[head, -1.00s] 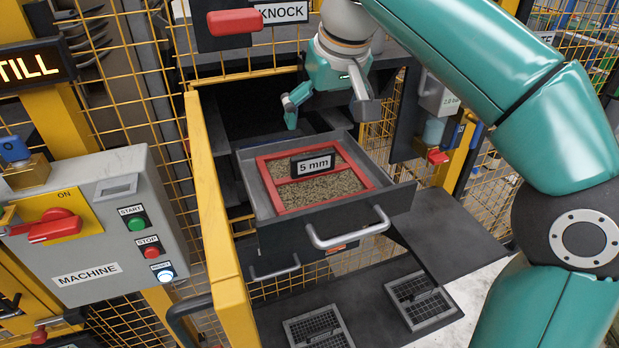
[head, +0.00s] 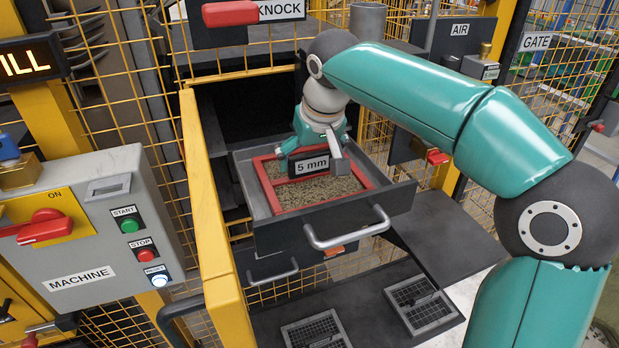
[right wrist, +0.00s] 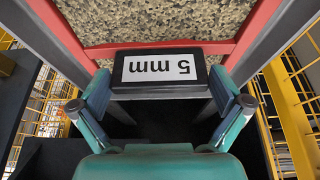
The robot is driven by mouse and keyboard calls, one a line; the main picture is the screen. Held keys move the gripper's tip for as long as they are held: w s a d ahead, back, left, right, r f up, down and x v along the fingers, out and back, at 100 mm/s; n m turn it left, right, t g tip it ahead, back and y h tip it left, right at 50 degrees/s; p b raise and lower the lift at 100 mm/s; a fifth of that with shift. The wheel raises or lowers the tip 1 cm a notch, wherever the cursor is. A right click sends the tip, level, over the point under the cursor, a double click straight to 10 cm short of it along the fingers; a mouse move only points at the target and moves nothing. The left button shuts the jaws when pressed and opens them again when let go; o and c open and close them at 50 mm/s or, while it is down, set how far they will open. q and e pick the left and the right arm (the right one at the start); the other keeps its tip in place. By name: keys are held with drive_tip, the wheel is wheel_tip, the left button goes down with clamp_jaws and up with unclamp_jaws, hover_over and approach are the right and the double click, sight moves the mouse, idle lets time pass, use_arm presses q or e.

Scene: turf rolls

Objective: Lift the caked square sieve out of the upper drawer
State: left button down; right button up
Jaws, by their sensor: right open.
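The square sieve (head: 326,202) has a red frame and is filled with caked brown grit. It lies in the pulled-out upper drawer (head: 285,237), which is dark grey with a metal handle. A black block labelled 5 mm (head: 311,166) stands on the sieve's crossbar. My right gripper (head: 312,157) is over the sieve, open, with its fingers on either side of this block. In the right wrist view the fingers (right wrist: 161,82) flank the label with small gaps and do not appear to grip it. My left gripper is not in view.
A yellow door edge (head: 213,210) stands close at the drawer's left. A lower drawer handle (head: 273,272) shows below. A grey machine panel (head: 95,235) is at left. A dark shelf (head: 450,245) lies at right, and floor grates (head: 420,302) lie below.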

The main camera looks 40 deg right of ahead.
drive_tip(key=c, duration=1)
drive_tip(key=shift+c, duration=0.8)
drive_tip(key=shift+r, duration=0.2)
